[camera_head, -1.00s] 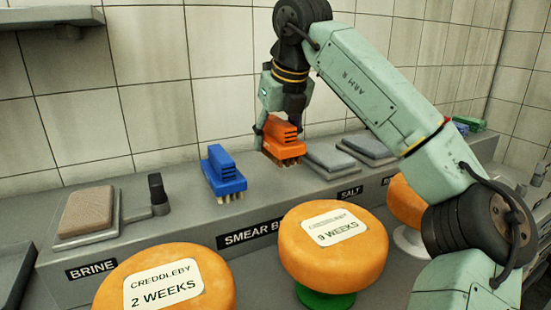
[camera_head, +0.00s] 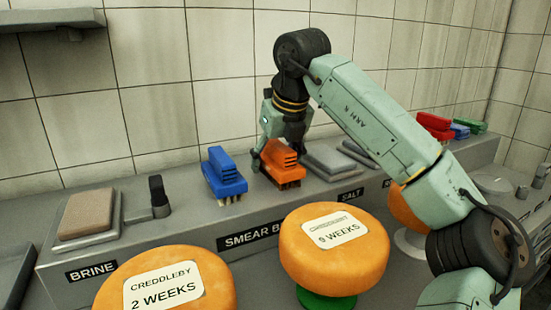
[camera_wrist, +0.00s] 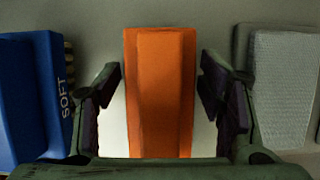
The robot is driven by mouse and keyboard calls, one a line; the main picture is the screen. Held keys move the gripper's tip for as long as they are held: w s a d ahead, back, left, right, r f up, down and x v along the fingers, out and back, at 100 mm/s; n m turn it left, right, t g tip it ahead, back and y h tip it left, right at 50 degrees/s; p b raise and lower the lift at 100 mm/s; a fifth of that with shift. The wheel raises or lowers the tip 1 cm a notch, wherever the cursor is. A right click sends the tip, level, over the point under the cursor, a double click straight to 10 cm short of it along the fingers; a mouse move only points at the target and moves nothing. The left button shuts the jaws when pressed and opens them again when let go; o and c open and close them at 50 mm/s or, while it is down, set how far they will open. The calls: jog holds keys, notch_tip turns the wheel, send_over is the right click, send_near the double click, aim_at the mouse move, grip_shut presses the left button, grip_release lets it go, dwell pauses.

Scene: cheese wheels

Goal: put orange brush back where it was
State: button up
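The orange brush (camera_head: 281,164) stands upright, bristles down, on the grey ledge, just right of the blue brush and behind the "SMEAR B…" label. It fills the middle of the wrist view (camera_wrist: 160,90). My gripper (camera_head: 278,150) is at the brush from above. In the wrist view its two fingers (camera_wrist: 160,75) flank the brush, with a visible gap on each side, so it is open around it. The blue brush (camera_head: 226,176), marked "SOFT", shows at the left of the wrist view (camera_wrist: 30,95). The brush's underside is partly hidden.
Grey pads (camera_head: 331,163) lie right of the orange brush. A brown pad (camera_head: 86,213) and a dark handle (camera_head: 158,195) are at left. Orange cheese wheels (camera_head: 333,262) stand in front. Red, blue and green brushes (camera_head: 434,125) are far right. A tiled wall rises behind.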

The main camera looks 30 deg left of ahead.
jog(key=shift+o, duration=0.3)
jog(key=shift+r, duration=0.1)
jog(key=v, duration=1.2)
jog(key=shift+r, duration=0.1)
